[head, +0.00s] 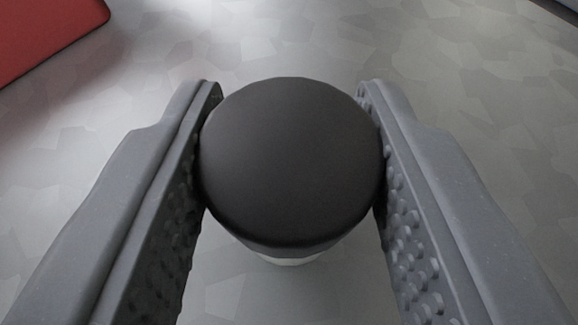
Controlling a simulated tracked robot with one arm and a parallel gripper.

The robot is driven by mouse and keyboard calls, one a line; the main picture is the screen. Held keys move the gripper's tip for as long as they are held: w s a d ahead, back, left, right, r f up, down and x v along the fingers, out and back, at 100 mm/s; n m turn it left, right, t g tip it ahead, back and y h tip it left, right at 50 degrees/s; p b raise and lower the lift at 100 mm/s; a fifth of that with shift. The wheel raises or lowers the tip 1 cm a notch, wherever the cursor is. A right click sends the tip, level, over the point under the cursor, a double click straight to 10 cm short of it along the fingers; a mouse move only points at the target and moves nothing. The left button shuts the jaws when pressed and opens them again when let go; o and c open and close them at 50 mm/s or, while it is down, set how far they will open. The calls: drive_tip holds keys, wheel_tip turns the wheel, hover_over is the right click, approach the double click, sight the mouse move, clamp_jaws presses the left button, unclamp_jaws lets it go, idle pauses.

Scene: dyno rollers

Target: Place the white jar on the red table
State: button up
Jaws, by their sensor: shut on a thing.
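My gripper (290,150) is shut on a jar, with one grey studded finger against each side of its round dark lid (291,155). The lid faces the camera and hides nearly all of the jar below it. Only a small pale strip of the white jar (290,260) shows under the lid's lower edge. The red table (40,32) shows only as a corner at the top left. The jar is apart from it in the picture, to its right and lower.
The grey patterned floor (480,110) fills the rest of the view and looks clear around the gripper. A dark edge (560,10) shows at the top right corner; I cannot tell what it belongs to.

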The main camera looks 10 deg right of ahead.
drive_tip(key=shift+s+f, duration=0.1)
drive_tip(key=shift+f, duration=0.2)
drive_tip(key=shift+s+f, duration=0.15)
drive_tip(key=shift+f, duration=0.3)
drive_tip(key=o, duration=1)
drive_tip(key=shift+f, duration=0.2)
drive_tip(key=shift+s+f, duration=0.15)
drive_tip(key=shift+f, duration=0.1)
drive_tip(key=shift+r, duration=0.3)
drive_tip(key=p+v, duration=0.1)
drive_tip(key=v, duration=0.2)
drive_tip(key=r+v, duration=0.1)
drive_tip(key=v, duration=0.3)
drive_tip(key=p+v, duration=0.1)
drive_tip(key=v, duration=0.2)
drive_tip(key=shift+a+r+p, duration=0.1)
drive_tip(key=shift+r+p, duration=0.25)
drive_tip(key=shift+r, duration=0.15)
drive_tip(key=shift+s+a+r, duration=0.1)
drive_tip(key=shift+s+r, duration=0.15)
drive_tip(key=shift+s, duration=0.35)
